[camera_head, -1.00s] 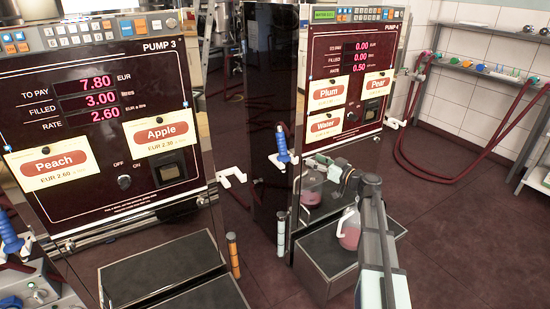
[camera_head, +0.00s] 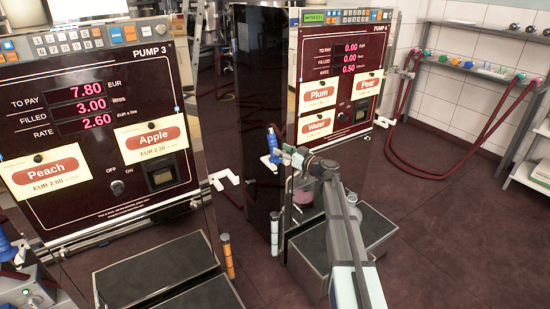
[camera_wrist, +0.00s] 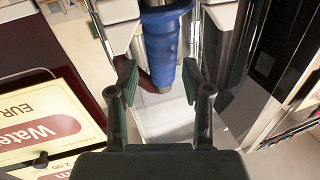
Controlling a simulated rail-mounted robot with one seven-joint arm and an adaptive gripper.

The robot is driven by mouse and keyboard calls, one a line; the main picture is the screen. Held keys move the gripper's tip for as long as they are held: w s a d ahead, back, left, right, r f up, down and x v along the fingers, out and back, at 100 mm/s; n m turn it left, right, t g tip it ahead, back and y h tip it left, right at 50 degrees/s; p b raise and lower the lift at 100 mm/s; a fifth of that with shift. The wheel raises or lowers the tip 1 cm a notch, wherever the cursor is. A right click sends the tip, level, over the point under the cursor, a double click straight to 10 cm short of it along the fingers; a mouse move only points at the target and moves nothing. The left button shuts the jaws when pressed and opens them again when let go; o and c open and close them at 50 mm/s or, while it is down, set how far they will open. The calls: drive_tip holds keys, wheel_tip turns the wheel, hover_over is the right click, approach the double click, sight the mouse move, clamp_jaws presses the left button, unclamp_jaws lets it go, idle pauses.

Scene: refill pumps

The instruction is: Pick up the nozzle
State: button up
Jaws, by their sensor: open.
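The blue nozzle (camera_head: 272,145) hangs upright at the left side of the pump 4 panel (camera_head: 318,125). In the wrist view the blue nozzle (camera_wrist: 160,50) shows at top centre, in line with the gap between my fingers. My gripper (camera_wrist: 158,88) is open, with one finger on each side of that gap and nothing held. In the head view my gripper (camera_head: 284,154) is right beside the lower part of the nozzle. I cannot tell whether they touch.
Pump 3 (camera_head: 100,130) stands at left, with another blue nozzle (camera_head: 8,248) at the picture's left edge. A dark-topped step box (camera_head: 330,250) stands below pump 4, partly behind my arm. Red hoses (camera_head: 440,165) hang at right. Open floor (camera_head: 460,240) lies at right.

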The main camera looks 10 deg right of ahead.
sight(274, 146)
drive_tip(key=p+x, duration=0.1)
drive_tip(key=x, duration=0.3)
drive_tip(key=shift+w+a, duration=0.25)
drive_tip(key=shift+a, duration=0.1)
clamp_jaws()
drive_tip(key=shift+s+r, duration=0.1)
